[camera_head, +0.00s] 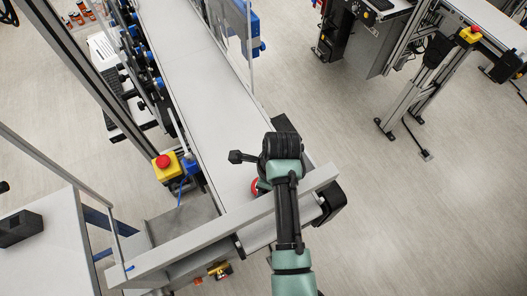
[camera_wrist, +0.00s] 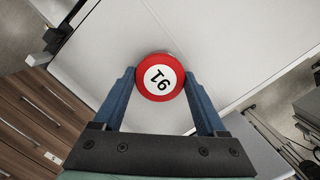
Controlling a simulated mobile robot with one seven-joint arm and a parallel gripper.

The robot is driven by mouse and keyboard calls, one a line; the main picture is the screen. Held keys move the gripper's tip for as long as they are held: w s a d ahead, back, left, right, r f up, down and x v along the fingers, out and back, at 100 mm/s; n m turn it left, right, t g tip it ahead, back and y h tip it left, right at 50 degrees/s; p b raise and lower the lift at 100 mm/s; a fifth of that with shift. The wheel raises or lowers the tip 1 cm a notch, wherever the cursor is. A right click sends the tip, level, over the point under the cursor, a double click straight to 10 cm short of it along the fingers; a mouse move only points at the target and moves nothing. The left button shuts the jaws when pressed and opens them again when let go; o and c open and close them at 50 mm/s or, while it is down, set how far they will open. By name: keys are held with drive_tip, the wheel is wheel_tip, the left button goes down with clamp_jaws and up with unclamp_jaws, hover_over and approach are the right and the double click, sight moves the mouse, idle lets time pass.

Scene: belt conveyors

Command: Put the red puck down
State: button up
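The red puck (camera_wrist: 160,77) has a white face with the black number 91 and shows in the wrist view between my fingertips. My gripper (camera_wrist: 160,80) has two blue fingers, one on each side of the puck, and both tips appear to touch its rim. A small red edge of the puck (camera_head: 254,186) shows in the head view, over the near end of the white conveyor belt (camera_head: 190,60). My arm hides the rest of the puck and the gripper there. I cannot tell how high the puck is above the belt.
A metal crossbar (camera_head: 215,229) spans the belt's near end. A yellow box with a red button (camera_head: 168,167) stands left of the belt. Wooden drawers (camera_wrist: 32,115) show at the left of the wrist view. The belt beyond my arm is clear.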

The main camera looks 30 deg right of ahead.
drive_tip(key=o, duration=0.3)
drive_tip(key=shift+o, duration=0.2)
wheel_tip(320, 180, up, 12)
drive_tip(key=s+d, duration=0.1)
drive_tip(key=shift+s+d+r+p, duration=0.15)
drive_tip(key=shift+d+r+p, duration=0.05)
drive_tip(key=shift+p, duration=0.1)
drive_tip(key=shift+f, duration=0.1)
